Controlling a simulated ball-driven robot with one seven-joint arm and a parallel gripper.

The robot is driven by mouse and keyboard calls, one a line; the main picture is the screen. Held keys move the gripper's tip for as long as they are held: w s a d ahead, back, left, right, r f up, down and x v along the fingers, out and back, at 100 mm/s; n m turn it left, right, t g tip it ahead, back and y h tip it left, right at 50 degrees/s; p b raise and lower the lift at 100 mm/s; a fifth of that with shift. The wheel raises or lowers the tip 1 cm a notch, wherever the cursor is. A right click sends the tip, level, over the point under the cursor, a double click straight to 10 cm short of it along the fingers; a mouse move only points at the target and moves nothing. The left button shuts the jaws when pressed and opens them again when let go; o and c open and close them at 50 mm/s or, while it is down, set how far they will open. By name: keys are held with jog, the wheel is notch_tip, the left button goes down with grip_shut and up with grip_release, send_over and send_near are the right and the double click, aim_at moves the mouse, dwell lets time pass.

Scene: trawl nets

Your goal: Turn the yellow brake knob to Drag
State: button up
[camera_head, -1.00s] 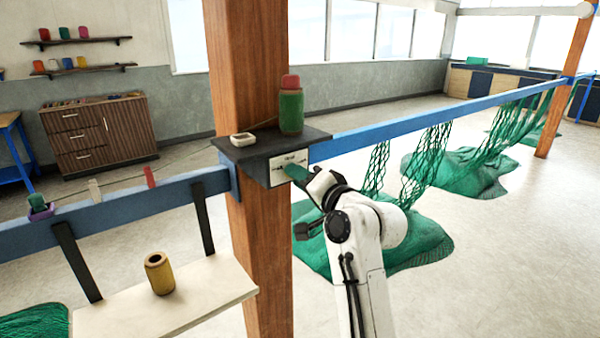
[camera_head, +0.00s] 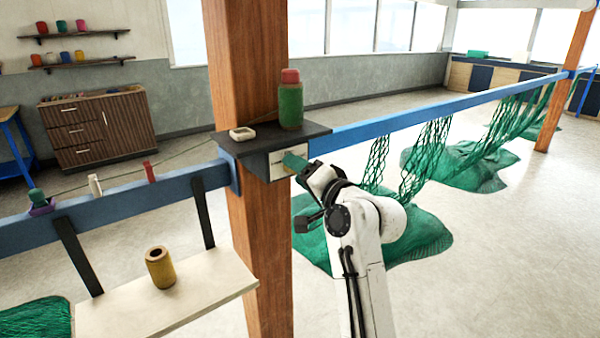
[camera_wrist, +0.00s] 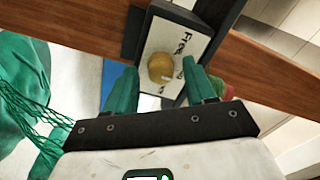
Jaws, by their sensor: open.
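The yellow brake knob (camera_wrist: 160,67) is round and sits on a white label plate (camera_wrist: 188,32) in the wrist view. Dark lettering reading "Free" runs beside it. Any other lettering, and where the knob points, I cannot make out. In the head view the plate (camera_head: 275,170) is on the front of a dark box on the wooden post. My gripper (camera_wrist: 160,70) is open, with its green fingers on either side of the knob in the picture. I cannot tell whether they touch it. In the head view my gripper (camera_head: 292,160) is at the plate and hides the knob.
A dark shelf (camera_head: 262,139) above the plate holds a green spool (camera_head: 291,106) and a small white dish (camera_head: 242,134). The wooden post (camera_head: 258,245) and blue rail (camera_head: 420,113) are close by. Green nets (camera_head: 420,235) hang and lie at right.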

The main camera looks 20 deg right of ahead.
jog(key=b+v, duration=0.2)
jog(key=v, duration=0.8)
jog(key=shift+s, duration=0.4)
jog(key=shift+d, duration=0.1)
jog(key=s+d+f+n+g+h, duration=0.15)
jog(key=s+f+g, duration=0.25)
jog(key=s+f, duration=0.7)
jog(key=s+d+f+n+g+h, duration=0.1)
jog(key=s+f+n+g+h, duration=0.25)
jog(key=f, duration=1.25)
jog(key=s+d+f+n+g, duration=0.1)
jog(key=s+f+g, duration=0.3)
jog(key=s, duration=0.8)
jog(key=s+d+f+n+g, duration=0.1)
jog(key=s+f+g, duration=0.3)
jog(key=s+f, duration=0.4)
jog(key=s, duration=0.4)
jog(key=shift+f+n+g+h, duration=0.25)
jog(key=shift+n+g+h, duration=0.1)
jog(key=shift+n+h, duration=0.05)
